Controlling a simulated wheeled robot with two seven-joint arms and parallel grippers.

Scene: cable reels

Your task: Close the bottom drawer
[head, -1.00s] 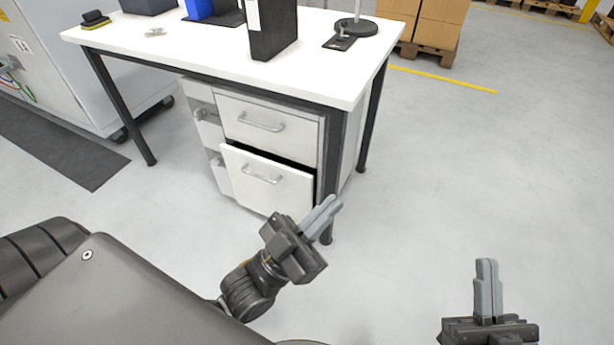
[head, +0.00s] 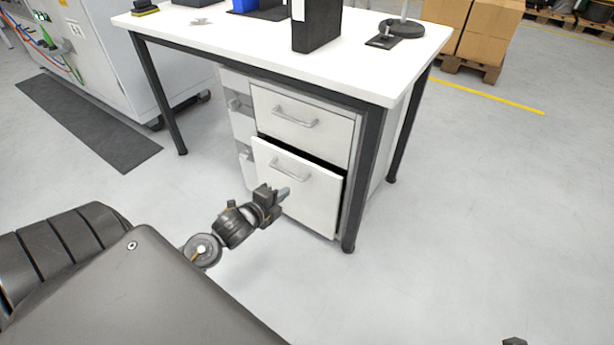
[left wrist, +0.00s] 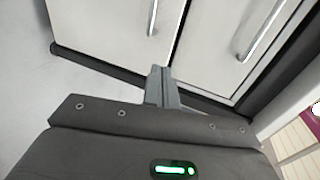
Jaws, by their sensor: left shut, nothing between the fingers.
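The bottom drawer (head: 310,200) is a white front with a grey bar handle (head: 290,169), in the cabinet under the desk. It stands out a little, with a dark gap along its top edge. My left gripper (head: 287,191) is shut and empty, its fingers in front of the drawer's face below the handle. I cannot tell if they touch it. In the left wrist view the shut fingers (left wrist: 160,70) point toward white panels with bar handles. Only a small dark piece, likely of my right gripper (head: 515,341), shows at the bottom edge; its fingers cannot be made out.
The upper drawer (head: 301,122) looks shut. The white desk (head: 235,42) overhangs the cabinet, with a dark leg (head: 366,185) just right of the drawer. A binder (head: 316,28) and a stand base (head: 402,29) are on top.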

